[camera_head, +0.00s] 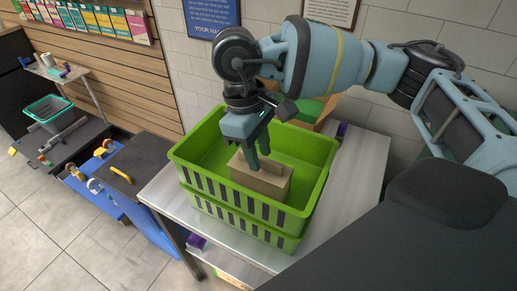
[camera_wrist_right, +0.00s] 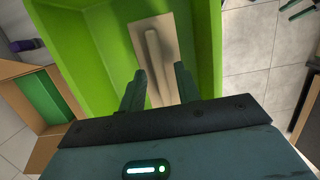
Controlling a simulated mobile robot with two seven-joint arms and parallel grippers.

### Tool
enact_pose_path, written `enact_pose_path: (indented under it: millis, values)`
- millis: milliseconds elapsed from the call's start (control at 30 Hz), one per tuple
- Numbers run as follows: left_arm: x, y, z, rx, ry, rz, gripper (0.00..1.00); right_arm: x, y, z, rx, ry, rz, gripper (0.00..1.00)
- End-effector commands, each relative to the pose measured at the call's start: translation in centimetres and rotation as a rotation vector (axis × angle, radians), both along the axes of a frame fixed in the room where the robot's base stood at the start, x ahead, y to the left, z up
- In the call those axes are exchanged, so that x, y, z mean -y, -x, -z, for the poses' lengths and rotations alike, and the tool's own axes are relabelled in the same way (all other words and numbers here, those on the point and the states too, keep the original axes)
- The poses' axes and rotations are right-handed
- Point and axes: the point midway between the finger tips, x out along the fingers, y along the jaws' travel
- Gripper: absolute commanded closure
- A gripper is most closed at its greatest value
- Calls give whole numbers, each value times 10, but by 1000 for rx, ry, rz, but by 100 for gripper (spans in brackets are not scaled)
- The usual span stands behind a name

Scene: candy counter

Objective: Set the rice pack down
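The rice pack (camera_head: 262,181) is a tan, box-like pack with a raised ridge along its top. It sits inside the upper green basket (camera_head: 225,205), and its lower part is hidden behind the basket's slotted wall. In the right wrist view, the pack (camera_wrist_right: 143,38) lies ahead of and between the fingers. My right gripper (camera_head: 258,158) points down just over the pack. In the right wrist view, its fingers (camera_wrist_right: 160,85) are spread, with the ridge between them and a gap on each side. My left gripper is not in view.
The green baskets are stacked on a grey table (camera_head: 345,180). An open cardboard box (camera_head: 328,112) stands behind them. A dark counter (camera_head: 140,160) with a blue front is at the left. The basket floor beside the pack is clear.

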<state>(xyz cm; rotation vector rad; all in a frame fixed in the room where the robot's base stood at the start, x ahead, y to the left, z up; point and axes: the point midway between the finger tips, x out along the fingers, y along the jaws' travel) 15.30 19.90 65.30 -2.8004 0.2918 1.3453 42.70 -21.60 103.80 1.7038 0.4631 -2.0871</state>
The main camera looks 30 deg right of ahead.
Motion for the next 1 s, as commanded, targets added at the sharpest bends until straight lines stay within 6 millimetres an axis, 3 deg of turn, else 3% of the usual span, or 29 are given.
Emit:
enact_pose_path:
  millis: [367,600,800,1000]
  values:
    - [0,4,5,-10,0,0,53,-7,-11,-62,3,-2,-2,68]
    - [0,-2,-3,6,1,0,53,-11,-18,-106,5,1,-2,68]
    - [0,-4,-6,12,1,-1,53,-12,-20,-119,3,1,-1,68]
    - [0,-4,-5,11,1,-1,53,-13,-21,-120,1,0,-2,68]
